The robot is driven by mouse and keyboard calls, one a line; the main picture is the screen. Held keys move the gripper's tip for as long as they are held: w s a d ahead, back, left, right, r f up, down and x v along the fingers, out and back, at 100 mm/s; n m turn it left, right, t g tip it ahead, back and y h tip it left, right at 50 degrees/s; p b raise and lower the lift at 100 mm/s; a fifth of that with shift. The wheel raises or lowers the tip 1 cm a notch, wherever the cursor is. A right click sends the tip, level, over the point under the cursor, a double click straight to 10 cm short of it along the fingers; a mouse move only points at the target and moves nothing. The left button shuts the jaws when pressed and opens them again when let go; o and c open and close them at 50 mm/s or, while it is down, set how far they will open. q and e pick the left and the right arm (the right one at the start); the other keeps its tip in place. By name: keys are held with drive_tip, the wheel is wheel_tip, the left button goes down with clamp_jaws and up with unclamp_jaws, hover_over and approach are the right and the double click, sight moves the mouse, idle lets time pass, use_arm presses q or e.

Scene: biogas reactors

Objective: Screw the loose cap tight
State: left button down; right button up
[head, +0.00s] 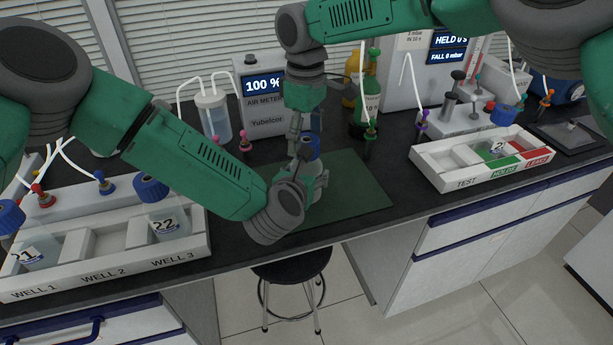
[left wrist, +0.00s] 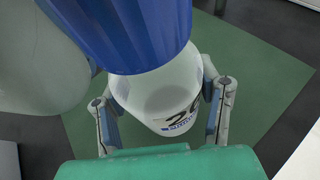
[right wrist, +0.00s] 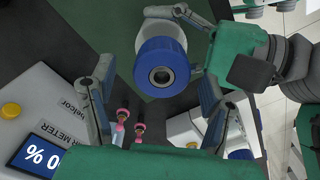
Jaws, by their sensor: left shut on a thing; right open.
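My left gripper (head: 303,182) is shut on a clear bottle (left wrist: 150,92), one finger on each side, over the green mat (head: 352,185). The bottle's label starts with 2; I cannot read the rest. A blue cap (right wrist: 162,68) sits on top of the bottle, with a dark round opening in its middle; it also shows in the head view (head: 311,142) and the left wrist view (left wrist: 125,30). I cannot tell how tight it is. My right gripper (right wrist: 153,78) is open above the cap, its fingers on either side and apart from it.
A white rack (head: 105,268) marked WELL 1 to 3 holds two blue-capped bottles at left. A white tray (head: 475,183) marked TEST stands at right. The air meter (head: 262,112), tubing and a green gas cylinder (head: 366,105) stand behind the mat. A stool (head: 292,266) stands in front.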

wheel_tip(320, 180, up, 10)
drive_tip(key=shift+f, duration=0.25)
drive_tip(key=shift+w, duration=0.1)
use_arm(q)
drive_tip(key=shift+c, duration=2.1)
unclamp_jaws()
drive_tip(key=shift+s, duration=0.1)
drive_tip(key=v, duration=1.1)
drive_tip(key=shift+s+a, duration=0.15)
drive_tip(key=shift+s, duration=0.15)
